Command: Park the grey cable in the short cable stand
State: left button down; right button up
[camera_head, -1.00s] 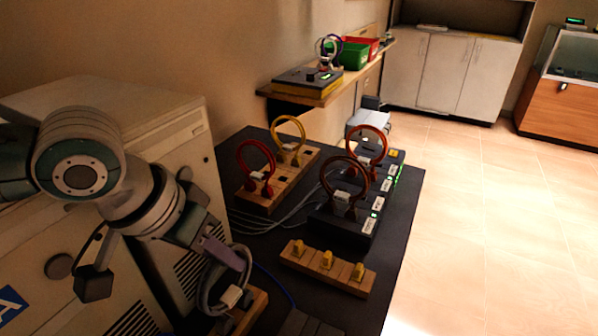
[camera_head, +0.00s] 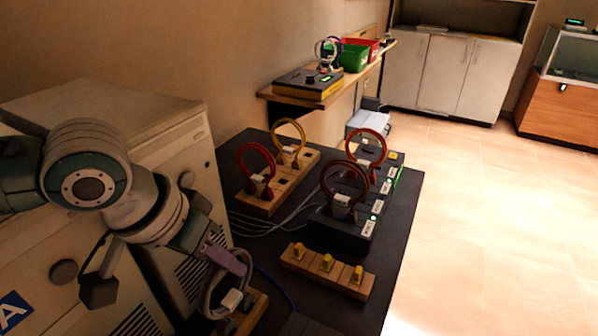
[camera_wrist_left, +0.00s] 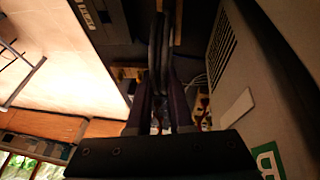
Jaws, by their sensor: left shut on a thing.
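My left gripper (camera_head: 229,259) is shut on the upper part of the grey cable (camera_head: 208,290), a loop with a white tag. The loop hangs upright below the fingers, just over or at a small wooden stand (camera_head: 256,309) at the bottom of the head view. The cable's lower ends are partly hidden, so I cannot tell whether they touch that stand. In the left wrist view the loop (camera_wrist_left: 161,45) stands between the two dark fingers (camera_wrist_left: 161,100). Which wooden stand is the short one is not clear. My right gripper is out of view.
A wooden block with yellow pegs (camera_head: 327,271) lies to the right. Behind, a longer wooden stand (camera_head: 257,202) holds red and yellow cable loops. A black panel (camera_head: 340,232) carries brown and orange-red loops. A large beige cabinet (camera_head: 185,135) stands close on the left.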

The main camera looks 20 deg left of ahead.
pick_arm(q)
jog(key=shift+f, duration=0.35)
dwell(0.5)
jog(key=shift+c, duration=0.4)
grip_release()
dwell(0.5)
dwell(0.4)
jog(key=p+v, duration=0.7)
jog(key=p, duration=0.2)
jog(key=shift+r+p, duration=0.3)
jog(key=shift+p, duration=0.05)
jog(key=shift+s, duration=0.1)
dwell(0.4)
